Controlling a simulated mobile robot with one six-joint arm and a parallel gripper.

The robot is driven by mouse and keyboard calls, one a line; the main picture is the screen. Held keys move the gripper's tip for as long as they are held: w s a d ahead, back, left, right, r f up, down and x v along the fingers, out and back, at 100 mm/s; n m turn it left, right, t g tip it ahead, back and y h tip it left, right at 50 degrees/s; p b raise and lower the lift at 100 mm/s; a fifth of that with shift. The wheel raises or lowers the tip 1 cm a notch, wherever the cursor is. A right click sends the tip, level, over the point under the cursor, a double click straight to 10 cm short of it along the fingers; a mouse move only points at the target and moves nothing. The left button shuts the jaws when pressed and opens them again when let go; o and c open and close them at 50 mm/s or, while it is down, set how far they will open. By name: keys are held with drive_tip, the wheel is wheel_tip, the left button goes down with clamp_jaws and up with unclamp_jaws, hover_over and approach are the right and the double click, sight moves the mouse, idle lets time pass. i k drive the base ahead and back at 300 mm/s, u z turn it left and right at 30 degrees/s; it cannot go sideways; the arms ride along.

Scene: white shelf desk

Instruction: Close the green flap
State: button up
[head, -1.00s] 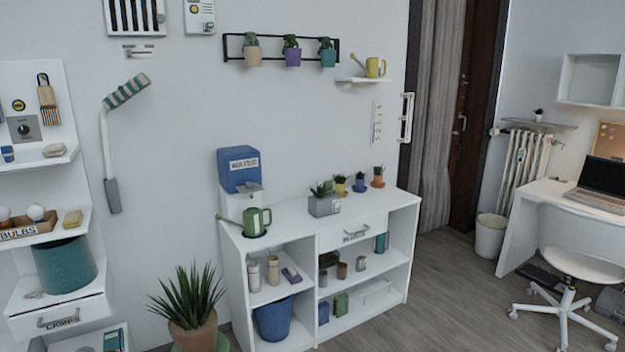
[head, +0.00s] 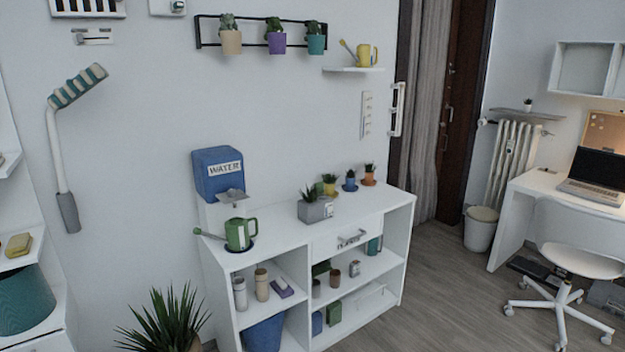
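I cannot make out a green flap for certain in the head view. A small green box (head: 334,313) stands on the bottom shelf of the white shelf desk (head: 300,262). Another green piece (head: 321,268) shows on the shelf above it, partly hidden; I cannot tell whether either has a flap. A green watering can (head: 240,234) stands on the desk's top at the left. My gripper is not in view.
A blue water dispenser (head: 217,175) and potted plants (head: 316,206) stand on the desk top. A spiky plant (head: 165,325) is at the desk's front left. A white chair (head: 583,262) stands at the right. Grey floor (head: 445,290) is free between desk and chair.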

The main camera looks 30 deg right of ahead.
sight(322, 184)
drive_tip(key=z, duration=0.15)
drive_tip(key=i, duration=0.7)
drive_tip(key=z, duration=0.65)
drive_tip(key=i, duration=0.5)
drive_tip(key=z, duration=0.25)
